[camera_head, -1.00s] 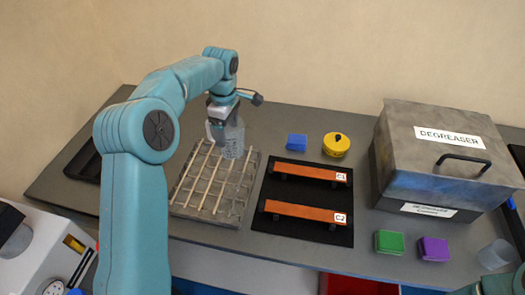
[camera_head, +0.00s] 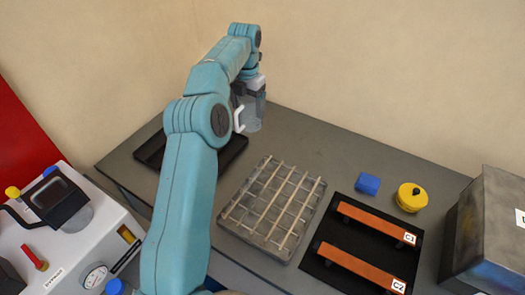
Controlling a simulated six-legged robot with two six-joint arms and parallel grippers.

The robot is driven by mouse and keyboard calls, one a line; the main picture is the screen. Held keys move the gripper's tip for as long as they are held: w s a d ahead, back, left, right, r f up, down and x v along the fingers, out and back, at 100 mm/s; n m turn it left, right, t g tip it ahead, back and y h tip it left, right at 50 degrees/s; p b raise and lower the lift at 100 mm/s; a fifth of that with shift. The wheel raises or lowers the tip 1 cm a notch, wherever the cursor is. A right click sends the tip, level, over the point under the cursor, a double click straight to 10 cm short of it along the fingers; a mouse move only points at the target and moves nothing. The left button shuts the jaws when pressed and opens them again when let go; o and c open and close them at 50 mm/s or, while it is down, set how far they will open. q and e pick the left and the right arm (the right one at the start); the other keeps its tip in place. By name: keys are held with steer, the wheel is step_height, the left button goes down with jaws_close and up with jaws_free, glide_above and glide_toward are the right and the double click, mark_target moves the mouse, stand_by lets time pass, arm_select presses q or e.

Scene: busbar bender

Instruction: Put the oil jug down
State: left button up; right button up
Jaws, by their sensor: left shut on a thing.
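The oil jug (camera_head: 249,116) is a translucent grey container with a pale handle at its left side. My left gripper (camera_head: 248,88) is shut on its top, and the arm partly covers the gripper. The jug appears upright, over or close to the right end of a black tray (camera_head: 233,149) at the back left of the table. I cannot tell whether its base touches anything. My right gripper is not in view.
A wire-rack tray (camera_head: 272,208) lies right of the black tray. A black mat (camera_head: 338,251) holds two copper bars. A blue block (camera_head: 367,184), a yellow round container (camera_head: 411,197) and a grey box (camera_head: 490,232) stand further right. A white machine (camera_head: 62,238) is at left.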

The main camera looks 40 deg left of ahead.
arm_select(q)
step_height(320, 180, down, 17)
steer(key=shift+r+p, duration=0.1)
steer(key=shift+p, duration=0.3)
steer(key=shift+d, duration=0.1)
steer(key=shift+s, duration=0.1)
steer(key=o, duration=0.7)
steer(key=shift+f, duration=0.2)
steer(key=shift+c, duration=0.2)
steer(key=o, duration=0.3)
steer(key=shift+r, duration=0.1)
